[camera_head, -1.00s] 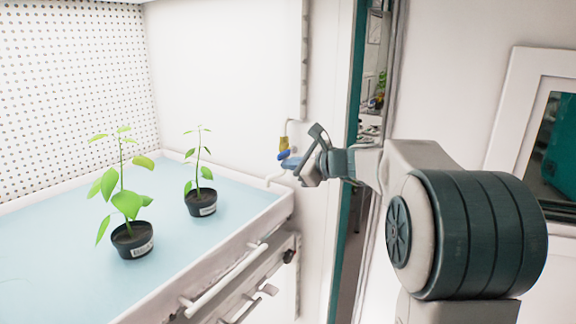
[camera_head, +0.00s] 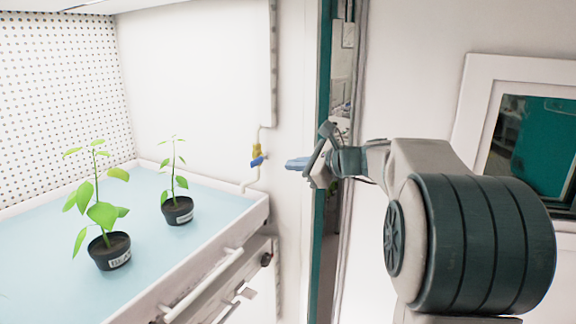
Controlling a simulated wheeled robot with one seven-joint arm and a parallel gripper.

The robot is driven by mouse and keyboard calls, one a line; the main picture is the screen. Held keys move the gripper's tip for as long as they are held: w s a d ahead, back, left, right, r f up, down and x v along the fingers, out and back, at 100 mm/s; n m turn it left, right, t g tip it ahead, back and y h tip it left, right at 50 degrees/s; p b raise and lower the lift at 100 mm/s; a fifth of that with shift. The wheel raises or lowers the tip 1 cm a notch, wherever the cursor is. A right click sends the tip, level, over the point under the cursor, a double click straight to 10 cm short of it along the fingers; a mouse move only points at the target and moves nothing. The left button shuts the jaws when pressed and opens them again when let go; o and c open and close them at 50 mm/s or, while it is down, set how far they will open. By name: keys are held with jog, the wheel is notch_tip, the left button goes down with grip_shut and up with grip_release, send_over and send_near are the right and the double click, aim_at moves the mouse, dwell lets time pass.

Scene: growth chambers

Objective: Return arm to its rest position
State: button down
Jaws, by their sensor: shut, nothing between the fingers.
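My gripper (camera_head: 296,163) is at the centre of the view, in front of the pale wall panel beside a dark teal door edge. Its blue fingers point left. They are together, with nothing held between them. The gripper is to the right of a pipe valve (camera_head: 257,157) with a yellow body and blue handle, apart from it in the picture. My arm reaches in from the right, with its large dark ribbed joint in the foreground.
At left, a growth tray (camera_head: 215,209) with a light blue surface holds two potted seedlings, a near one (camera_head: 109,250) and a far one (camera_head: 178,211). White handles (camera_head: 200,287) stick out below its edge. A white-framed window (camera_head: 483,75) is at right.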

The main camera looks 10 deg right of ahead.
jog(key=s+a+f+n+g+h, duration=0.25)
jog(key=s+a+f+n, duration=0.2)
jog(key=s, duration=0.35)
jog(key=s+a+f+n+g+h, duration=0.1)
jog(key=s+a+f+n+g, duration=0.2)
jog(key=s+f+n, duration=0.4)
jog(key=s+d+f+n+g+h, duration=0.1)
jog(key=s+f+n, duration=0.3)
jog(key=s, duration=0.4)
jog(key=s+d+f+n+g+h+b, duration=0.1)
jog(key=s+d+f+n+h, duration=0.1)
jog(key=s+f+n+h, duration=0.2)
jog(key=s+n, duration=0.3)
jog(key=s, duration=0.2)
jog(key=shift+h, duration=0.35)
jog(key=shift+d+f, duration=0.1)
jog(key=shift+d, duration=0.1)
jog(key=shift+s+d, duration=0.25)
